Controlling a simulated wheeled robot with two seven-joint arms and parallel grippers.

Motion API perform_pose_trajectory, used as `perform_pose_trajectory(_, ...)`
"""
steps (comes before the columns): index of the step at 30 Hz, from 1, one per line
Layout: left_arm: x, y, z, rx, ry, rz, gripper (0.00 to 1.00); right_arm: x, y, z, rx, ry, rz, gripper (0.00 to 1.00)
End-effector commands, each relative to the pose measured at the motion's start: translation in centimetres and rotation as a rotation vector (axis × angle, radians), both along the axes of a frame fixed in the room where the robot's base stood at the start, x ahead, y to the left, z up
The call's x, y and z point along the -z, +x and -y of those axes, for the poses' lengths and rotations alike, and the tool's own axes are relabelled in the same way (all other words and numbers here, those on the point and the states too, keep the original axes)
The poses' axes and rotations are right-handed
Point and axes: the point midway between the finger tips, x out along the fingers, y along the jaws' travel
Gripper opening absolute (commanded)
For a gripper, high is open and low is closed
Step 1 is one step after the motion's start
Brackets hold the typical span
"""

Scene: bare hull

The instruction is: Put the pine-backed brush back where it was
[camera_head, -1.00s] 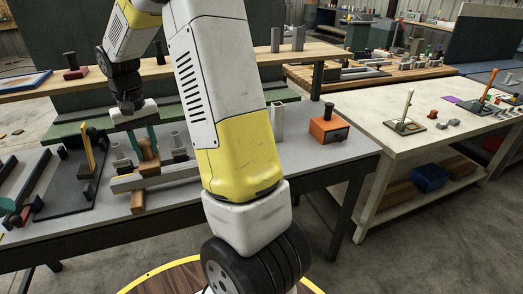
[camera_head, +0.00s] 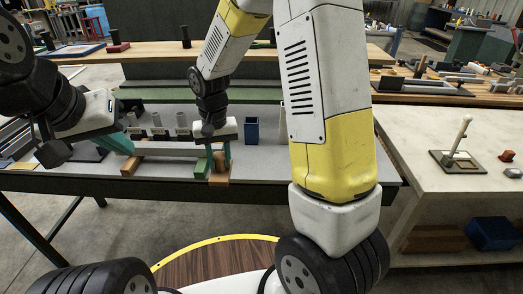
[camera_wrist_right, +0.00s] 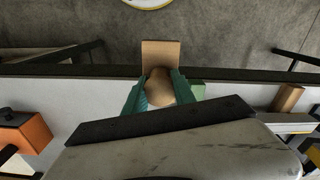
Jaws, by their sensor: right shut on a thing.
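My right gripper (camera_head: 219,157) is over the front part of the grey workbench (camera_head: 268,164), pointing down. Its teal fingers are shut on a light wooden piece with a rounded top, which looks like the pine-backed brush (camera_head: 219,174). In the right wrist view the rounded part (camera_wrist_right: 160,88) is between the fingers, and a flat wooden block (camera_wrist_right: 160,52) overlaps the bench's front edge. I cannot tell if it touches the bench. Bristles are not visible. My left gripper (camera_head: 116,143) is at the left, above the bench; its opening is unclear.
A green block (camera_head: 200,168) is just left of the brush. A wooden block (camera_head: 131,165) is further left, by a grey rail (camera_head: 165,152). A blue holder (camera_head: 251,129) stands to the right. An orange box (camera_wrist_right: 25,130) shows in the right wrist view. A pale table (camera_head: 440,130) is at the right.

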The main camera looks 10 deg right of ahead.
Motion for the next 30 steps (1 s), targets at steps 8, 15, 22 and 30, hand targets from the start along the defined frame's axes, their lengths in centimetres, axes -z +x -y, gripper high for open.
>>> perform_pose_trajectory(8,0.0,0.0,0.0,0.0,0.0,0.0,0.0,0.7,3.5,5.4,0.01,0.0,-0.001,0.0)
perform_pose_trajectory(15,0.0,0.0,0.0,0.0,0.0,0.0,0.0,1.2,6.7,10.3,0.008,0.001,0.001,0.0)
perform_pose_trajectory(22,0.0,0.0,0.0,0.0,0.0,0.0,0.0,1.4,7.9,12.0,0.003,0.0,0.0,0.0)
perform_pose_trajectory(30,0.0,0.0,0.0,0.0,0.0,0.0,0.0,3.6,8.5,13.1,0.001,0.0,-0.004,0.0)
